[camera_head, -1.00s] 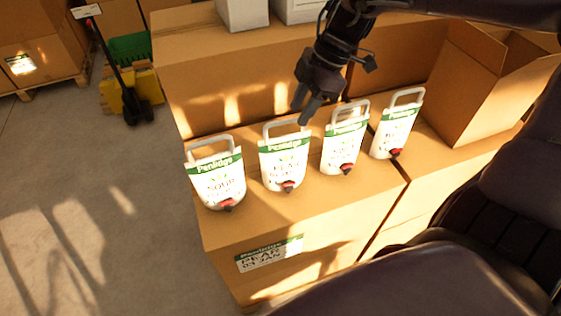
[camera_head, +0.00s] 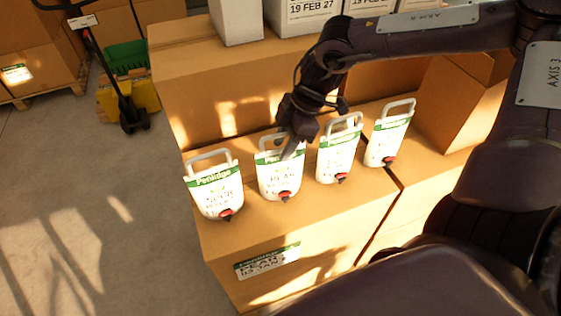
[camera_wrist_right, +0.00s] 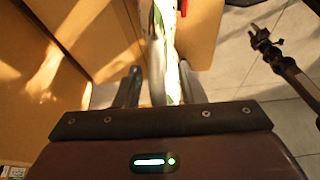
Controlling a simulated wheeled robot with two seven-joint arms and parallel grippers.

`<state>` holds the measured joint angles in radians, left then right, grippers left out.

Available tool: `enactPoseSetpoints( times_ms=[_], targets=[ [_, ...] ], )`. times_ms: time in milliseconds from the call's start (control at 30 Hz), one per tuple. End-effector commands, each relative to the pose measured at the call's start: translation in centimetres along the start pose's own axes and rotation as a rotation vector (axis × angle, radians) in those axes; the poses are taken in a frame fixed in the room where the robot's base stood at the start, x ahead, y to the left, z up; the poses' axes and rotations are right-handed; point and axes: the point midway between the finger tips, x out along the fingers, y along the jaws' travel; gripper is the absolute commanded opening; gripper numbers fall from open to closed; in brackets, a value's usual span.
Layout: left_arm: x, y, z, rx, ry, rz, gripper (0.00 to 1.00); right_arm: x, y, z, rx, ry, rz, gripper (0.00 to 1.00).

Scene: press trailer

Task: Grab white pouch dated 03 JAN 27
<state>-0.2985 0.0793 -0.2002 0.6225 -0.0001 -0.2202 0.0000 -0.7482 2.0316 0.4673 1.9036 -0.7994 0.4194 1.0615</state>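A dark jointed end (camera_wrist_right: 264,42), apparently my left gripper, hangs over the floor.
The supporting box (camera_head: 330,222) has a front label (camera_head: 267,261) that seems to read PEAR and a JAN date. A taller box (camera_head: 215,85) stands behind the row. White cartons dated 19 FEB 27 (camera_head: 308,18) sit on top. Open floor (camera_head: 90,200) lies left.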

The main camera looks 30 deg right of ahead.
Motion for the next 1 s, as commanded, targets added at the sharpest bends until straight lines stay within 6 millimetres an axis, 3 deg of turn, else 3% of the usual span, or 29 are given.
enactPoseSetpoints(
  times_ms=[33,300,1000],
  targets=[
    [0.01,-0.02,0.01,0.000,0.000,0.000,0.36,0.00,0.00,0.01,0.000,0.000,0.000,0.35],
    [0.01,-0.02,0.08,0.000,-0.001,0.000,0.36,-0.01,-0.01,0.03,0.000,0.000,0.000,0.00],
    [0.02,-0.04,0.26,0.000,-0.004,-0.001,0.36,-0.04,0.01,0.03,0.001,-0.001,0.000,0.00]
  ],
)
